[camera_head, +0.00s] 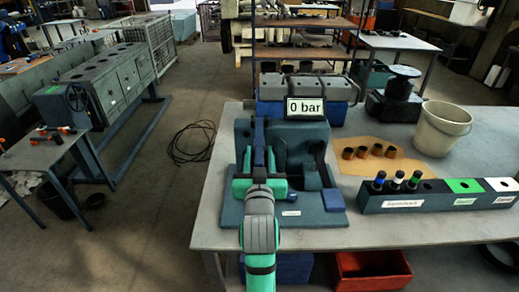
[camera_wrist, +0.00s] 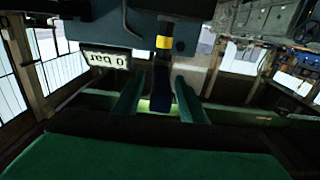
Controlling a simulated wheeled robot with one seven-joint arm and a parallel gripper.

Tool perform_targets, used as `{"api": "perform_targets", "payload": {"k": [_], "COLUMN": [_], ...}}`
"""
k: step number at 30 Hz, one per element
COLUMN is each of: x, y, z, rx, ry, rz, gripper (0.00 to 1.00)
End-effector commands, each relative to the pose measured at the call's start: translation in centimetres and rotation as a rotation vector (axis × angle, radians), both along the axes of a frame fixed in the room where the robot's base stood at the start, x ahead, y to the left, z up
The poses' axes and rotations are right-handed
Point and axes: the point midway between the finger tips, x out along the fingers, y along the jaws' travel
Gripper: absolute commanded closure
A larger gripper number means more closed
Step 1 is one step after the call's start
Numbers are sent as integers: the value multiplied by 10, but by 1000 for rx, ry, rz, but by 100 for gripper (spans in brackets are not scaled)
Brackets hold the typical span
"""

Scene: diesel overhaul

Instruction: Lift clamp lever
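The clamp lever (camera_head: 259,145) is a dark blue upright bar on the left side of the grey-blue test fixture (camera_head: 325,218). It also shows in the wrist view as a dark blue bar (camera_wrist: 162,88). My gripper (camera_head: 259,184) is in front of the lever, its green fingers spread to either side of it. In the wrist view my gripper (camera_wrist: 160,98) is open, with a finger on each side of the lever and gaps visible. Whether a finger touches it I cannot tell. The lever's lower part is hidden by my gripper and wrist.
A display (camera_head: 305,108) reading "0 bar" stands on the fixture. To the right are a brown mat (camera_head: 408,166) with several dark cylindrical parts, a labelled rack (camera_head: 435,201) with injector-like parts, and a white bucket (camera_head: 442,128). The table's (camera_head: 390,232) front strip is clear.

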Motion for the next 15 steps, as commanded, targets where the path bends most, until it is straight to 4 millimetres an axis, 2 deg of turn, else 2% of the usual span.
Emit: {"api": "perform_targets", "payload": {"k": [6,15], "x": [23,27], "y": [0,0], "z": [0,0], "rx": [-1,-1], "ry": [1,0], "rz": [0,0], "gripper": [62,62]}}
